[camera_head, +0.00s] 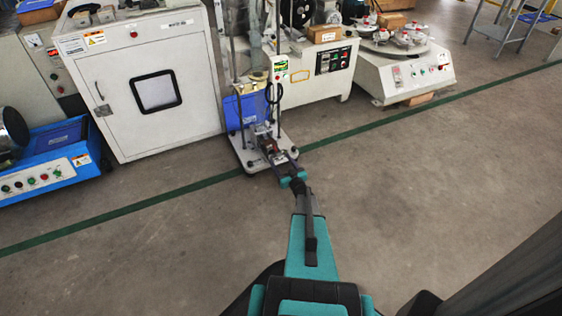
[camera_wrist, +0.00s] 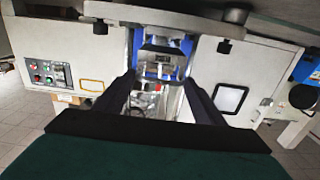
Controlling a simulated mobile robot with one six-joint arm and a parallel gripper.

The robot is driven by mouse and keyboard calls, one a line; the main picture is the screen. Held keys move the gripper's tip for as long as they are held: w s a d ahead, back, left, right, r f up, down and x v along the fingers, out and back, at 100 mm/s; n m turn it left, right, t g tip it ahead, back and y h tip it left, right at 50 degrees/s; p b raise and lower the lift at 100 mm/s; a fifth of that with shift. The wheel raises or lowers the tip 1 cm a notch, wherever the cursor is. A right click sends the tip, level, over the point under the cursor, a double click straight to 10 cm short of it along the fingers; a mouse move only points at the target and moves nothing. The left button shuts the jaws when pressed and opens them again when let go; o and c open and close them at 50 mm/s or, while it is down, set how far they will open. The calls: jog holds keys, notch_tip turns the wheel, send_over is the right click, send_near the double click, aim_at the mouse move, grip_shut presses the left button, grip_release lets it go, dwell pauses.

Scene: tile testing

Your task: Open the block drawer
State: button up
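My gripper (camera_head: 282,160) reaches out to a small testing machine on a white base plate (camera_head: 247,163). In the wrist view my gripper (camera_wrist: 160,78) shows two dark fingers spread apart, with a clear gap between them. Metal parts of the machine (camera_wrist: 160,68) show in that gap, and I cannot tell whether the fingers touch them. A brownish and metal block assembly (camera_head: 270,147) sits on the base plate just beyond the gripper. I cannot make out clearly which part is the block drawer, or whether it is open.
A white cabinet with a dark-framed window (camera_head: 155,90) stands left of the machine. A blue panel (camera_head: 246,110) stands at the machine's back. A white control unit (camera_head: 320,68) and a round-table machine (camera_head: 410,75) stand to the right. The floor (camera_head: 430,180) in front is clear.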

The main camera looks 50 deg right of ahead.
jog(key=shift+o, duration=0.8)
jog(key=shift+s+d, duration=0.15)
jog(key=shift+d, duration=0.15)
jog(key=shift+a, duration=0.1)
jog(key=shift+a, duration=0.1)
jog(key=p+v, duration=0.3)
jog(key=v, duration=1)
jog(key=shift+s+p, duration=0.3)
jog(key=shift+s, duration=0.05)
jog(key=shift+a, duration=0.15)
